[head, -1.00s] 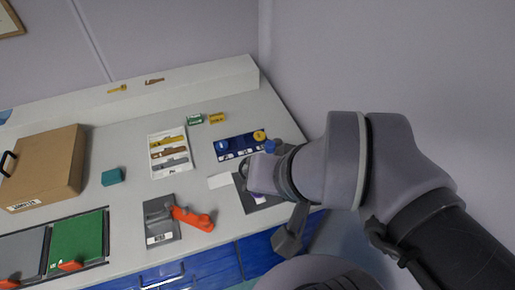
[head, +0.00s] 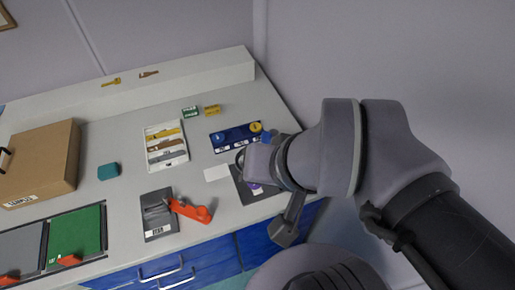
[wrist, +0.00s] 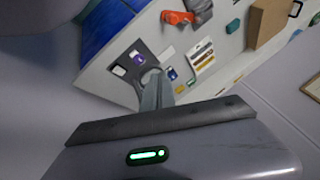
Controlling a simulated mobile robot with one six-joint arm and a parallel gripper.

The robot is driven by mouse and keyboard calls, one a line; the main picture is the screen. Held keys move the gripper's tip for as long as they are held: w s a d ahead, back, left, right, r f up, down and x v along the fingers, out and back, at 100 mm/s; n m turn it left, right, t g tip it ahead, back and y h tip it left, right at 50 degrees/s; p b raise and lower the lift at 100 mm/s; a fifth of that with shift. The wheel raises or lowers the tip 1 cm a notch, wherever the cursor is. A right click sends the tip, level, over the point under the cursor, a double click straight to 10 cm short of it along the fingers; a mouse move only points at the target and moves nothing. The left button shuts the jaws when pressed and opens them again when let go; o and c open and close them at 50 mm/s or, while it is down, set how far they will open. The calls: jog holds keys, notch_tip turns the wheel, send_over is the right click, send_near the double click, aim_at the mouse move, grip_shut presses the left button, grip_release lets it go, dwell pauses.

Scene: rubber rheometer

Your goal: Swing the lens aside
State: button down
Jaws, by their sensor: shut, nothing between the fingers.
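My gripper (wrist: 151,76) is shut and empty; in the wrist view its fingers point down over a dark plate (wrist: 122,55) on the bench. A small round ring, which looks like the lens (wrist: 138,58), sits on that plate just beyond the fingertips. I cannot tell whether they touch it. In the head view the dark plate (head: 252,197) is partly covered by my wrist. A dark ring edge shows beside the wrist there, and my fingertips are hidden.
A white card (head: 216,172) lies left of the plate. A tool tray (head: 166,145), an orange-handled device (head: 158,213), a teal block (head: 108,171) and a cardboard box (head: 40,160) are farther left. A wall is at right.

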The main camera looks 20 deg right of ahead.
jog(key=c, duration=1.8)
grip_release()
jog(key=shift+w+r, duration=0.15)
jog(key=shift+r, duration=0.15)
jog(key=shift+c, duration=0.2)
jog(key=o, duration=0.7)
jog(key=w+d+r+g+p, duration=0.2)
jog(key=w+r+p, duration=0.3)
jog(key=r+p, duration=0.1)
jog(key=shift+w+d+h, duration=0.15)
jog(key=shift+w+h, duration=0.2)
jog(key=shift+h, duration=0.05)
jog(key=n+g+h+p, duration=0.1)
jog(key=g+p, duration=0.3)
jog(key=p, duration=0.3)
send_over(267, 134)
jog(key=f, duration=0.1)
notch_tip(267, 134, down, 17)
jog(key=b, duration=0.5)
jog(key=shift+f, duration=0.1)
